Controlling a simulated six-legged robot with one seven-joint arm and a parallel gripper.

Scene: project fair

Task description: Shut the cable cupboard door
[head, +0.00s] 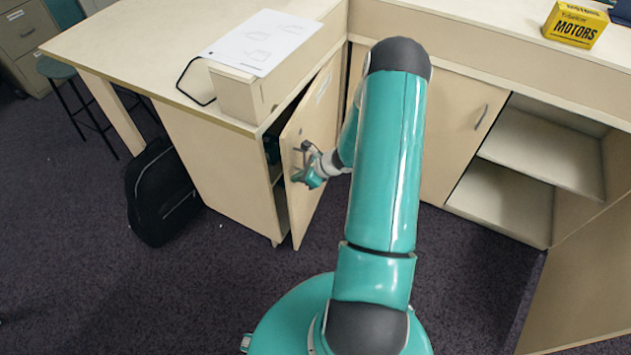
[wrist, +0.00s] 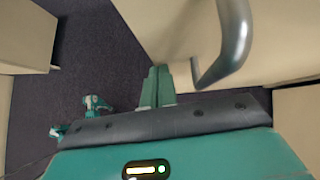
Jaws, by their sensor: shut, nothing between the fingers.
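The cable cupboard door (head: 317,150) is pale wood and stands partly open in the head view. A dark gap shows between its free edge and the cupboard (head: 225,165) on the left. A grey bar handle (head: 303,151) sits on its outer face. My gripper (head: 308,178) is at that outer face, close to the handle. In the wrist view the fingers of my gripper (wrist: 157,74) are together and empty. The curved handle (wrist: 235,45) is to their right, and the door face (wrist: 170,28) lies beyond. I cannot tell whether the fingers touch the door.
A black backpack (head: 160,190) leans against the cupboard's left side. A stool (head: 62,72) stands further left. Papers (head: 262,42) lie on the countertop, and a yellow motors box (head: 575,23) stands at the back right. Open shelves (head: 545,150) are at right. Carpet in front is clear.

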